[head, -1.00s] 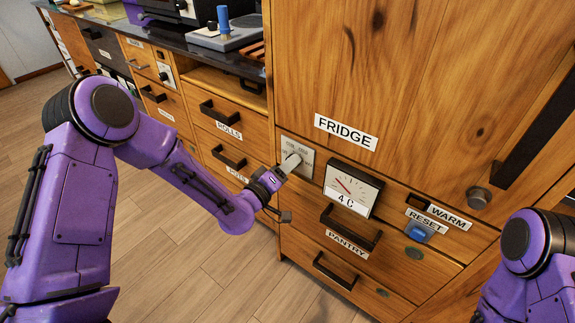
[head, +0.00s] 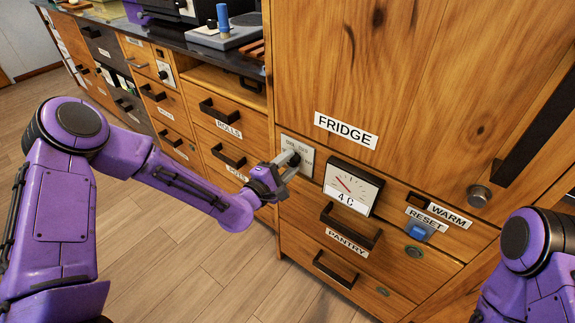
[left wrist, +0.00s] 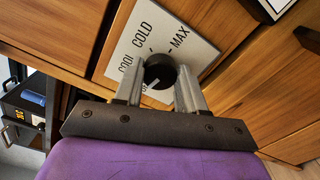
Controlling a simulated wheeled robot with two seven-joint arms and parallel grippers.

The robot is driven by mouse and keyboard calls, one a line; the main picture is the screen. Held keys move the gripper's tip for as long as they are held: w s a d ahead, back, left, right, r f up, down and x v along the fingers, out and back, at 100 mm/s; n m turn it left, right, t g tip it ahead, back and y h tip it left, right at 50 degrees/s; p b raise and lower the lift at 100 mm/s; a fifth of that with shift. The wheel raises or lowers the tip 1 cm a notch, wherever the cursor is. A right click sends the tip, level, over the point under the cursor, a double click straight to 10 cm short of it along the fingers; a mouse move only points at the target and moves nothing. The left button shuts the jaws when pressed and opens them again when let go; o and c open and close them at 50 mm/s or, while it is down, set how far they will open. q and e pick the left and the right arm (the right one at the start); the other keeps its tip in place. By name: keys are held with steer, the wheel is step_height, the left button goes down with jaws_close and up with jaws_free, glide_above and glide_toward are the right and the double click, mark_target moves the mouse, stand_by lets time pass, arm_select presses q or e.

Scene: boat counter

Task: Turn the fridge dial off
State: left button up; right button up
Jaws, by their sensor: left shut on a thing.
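The fridge dial is a black round knob (left wrist: 159,70) on a pale plate (left wrist: 192,50) in the left wrist view. COOL, COLD and MAX can be read there; the near part of the plate is hidden by my gripper. A white mark on the knob points toward the lower left of that view. In the head view the plate (head: 305,154) is left of the gauge, below the FRIDGE label (head: 346,130). My left gripper (left wrist: 160,88) is shut on the knob, one finger on each side; it also shows in the head view (head: 287,168). My right gripper is out of view.
The gauge (head: 352,187) reads 4 C, just right of the dial. A blue RESET button (head: 421,230) and a WARM label (head: 449,216) are further right. PANTRY drawer handles (head: 350,226) stick out below. The floor (head: 190,270) is clear.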

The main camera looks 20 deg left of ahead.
arm_select(q)
steer(key=shift+n, duration=1.1)
steer(key=o, duration=1.1)
steer(key=shift+c, duration=0.2)
steer(key=v, duration=1)
steer(key=shift+s, duration=0.25)
steer(key=shift+a, duration=0.1)
